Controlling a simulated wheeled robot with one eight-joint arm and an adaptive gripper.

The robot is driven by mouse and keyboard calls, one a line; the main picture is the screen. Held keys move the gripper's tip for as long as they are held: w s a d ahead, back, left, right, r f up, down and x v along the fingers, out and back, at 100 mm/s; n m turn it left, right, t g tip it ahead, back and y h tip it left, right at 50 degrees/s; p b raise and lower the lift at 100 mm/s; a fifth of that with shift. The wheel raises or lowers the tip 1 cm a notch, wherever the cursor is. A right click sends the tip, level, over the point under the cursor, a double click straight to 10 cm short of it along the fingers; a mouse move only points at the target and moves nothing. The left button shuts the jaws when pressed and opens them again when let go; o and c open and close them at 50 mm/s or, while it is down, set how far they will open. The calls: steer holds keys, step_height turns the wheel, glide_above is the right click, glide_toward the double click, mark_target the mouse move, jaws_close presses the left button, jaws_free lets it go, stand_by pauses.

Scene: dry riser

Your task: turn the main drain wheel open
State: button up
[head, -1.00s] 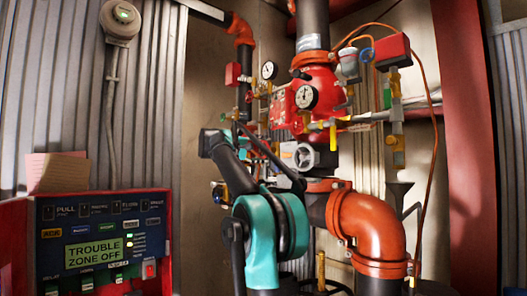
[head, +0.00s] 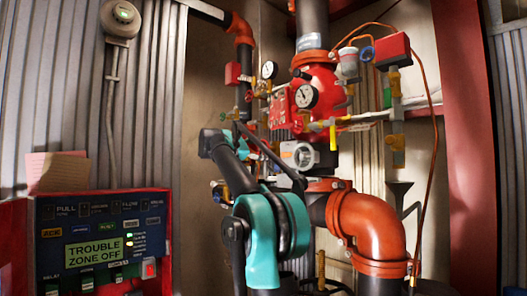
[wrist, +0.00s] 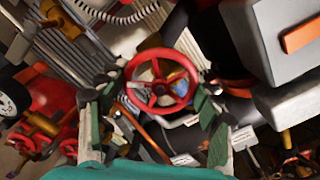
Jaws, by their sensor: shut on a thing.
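The main drain wheel (wrist: 160,88), a red spoked handwheel, sits near the centre of the wrist view. My gripper (wrist: 155,92) has one finger on the left and one on the right of the wheel, shut on its rim. The dark green pads lie at the rim's two sides, and the spokes and hub show between them. In the head view I cannot make out the red wheel or the fingertips; my arm and the pipework hide that area.
An alarm panel (head: 100,240) reading "TROUBLE ZONE OFF" stands at the left. A large orange elbow (head: 372,225) and a red valve body (head: 316,85) with gauges crowd the right.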

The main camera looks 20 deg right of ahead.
steer(key=n, duration=0.6)
steer(key=shift+f+n, duration=0.15)
steer(key=shift+n, duration=0.15)
steer(key=n, duration=0.5)
steer(key=shift+s, duration=0.1)
steer(key=shift+n, duration=0.3)
steer(key=o, duration=1.2)
steer(key=shift+c, duration=0.2)
steer(key=v, duration=1.2)
